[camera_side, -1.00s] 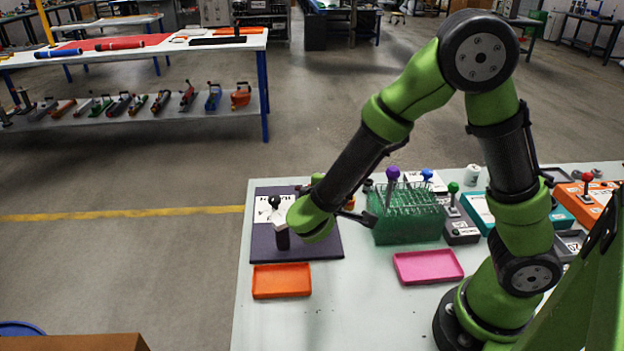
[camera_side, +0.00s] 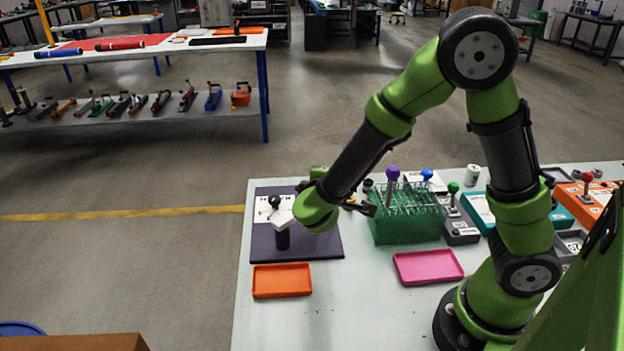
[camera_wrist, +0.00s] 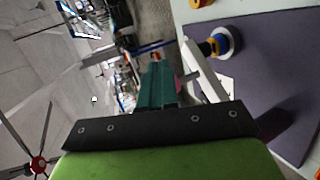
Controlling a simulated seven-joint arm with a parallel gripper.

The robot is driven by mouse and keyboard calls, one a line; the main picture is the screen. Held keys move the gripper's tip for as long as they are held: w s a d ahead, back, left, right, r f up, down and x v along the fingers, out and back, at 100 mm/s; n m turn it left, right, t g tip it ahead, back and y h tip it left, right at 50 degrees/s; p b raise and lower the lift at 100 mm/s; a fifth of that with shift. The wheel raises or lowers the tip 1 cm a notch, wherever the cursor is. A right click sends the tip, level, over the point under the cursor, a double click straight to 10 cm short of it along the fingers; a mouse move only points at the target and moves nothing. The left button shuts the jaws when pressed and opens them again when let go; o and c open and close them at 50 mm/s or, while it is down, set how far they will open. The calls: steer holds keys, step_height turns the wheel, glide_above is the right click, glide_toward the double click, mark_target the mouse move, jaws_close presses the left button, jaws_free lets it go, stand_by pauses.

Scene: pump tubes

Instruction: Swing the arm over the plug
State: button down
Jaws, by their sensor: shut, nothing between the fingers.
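The white arm (camera_side: 285,216) sits at the dark post (camera_side: 282,239) on the dark purple mat, beside my green wrist. A black knob (camera_side: 274,202) shows at its upper left. In the wrist view the white arm (camera_wrist: 202,74) runs diagonally just right of my gripper (camera_wrist: 161,70), whose teal fingers are shut and empty. I cannot tell whether they touch the arm. A round piece with yellow, blue and white bands (camera_wrist: 222,42) stands at the arm's upper end. My wrist hides the fingers in the side view. I cannot make out the plug for certain.
The purple mat (camera_side: 322,246) lies at the table's left edge. An orange tray (camera_side: 282,281) and a pink tray (camera_side: 428,267) lie in front. A green tube rack (camera_side: 405,222) stands right of my wrist. The table front between the trays is clear.

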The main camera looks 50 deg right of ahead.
steer(key=shift+s, duration=0.1)
steer(key=s+a+r, duration=0.3)
steer(key=s+r, duration=0.2)
steer(key=s, duration=0.7)
steer(key=s+a+f+m+g+y, duration=0.3)
steer(key=s+f+g+y, duration=0.1)
steer(key=s+g+y, duration=0.25)
steer(key=w+r+m+t+y, duration=0.4)
steer(key=r+m+t+y, duration=0.2)
steer(key=r, duration=0.5)
steer(key=shift+a+m+t+y, duration=0.15)
steer(key=shift+m+t+y, duration=0.25)
steer(key=shift+m, duration=0.3)
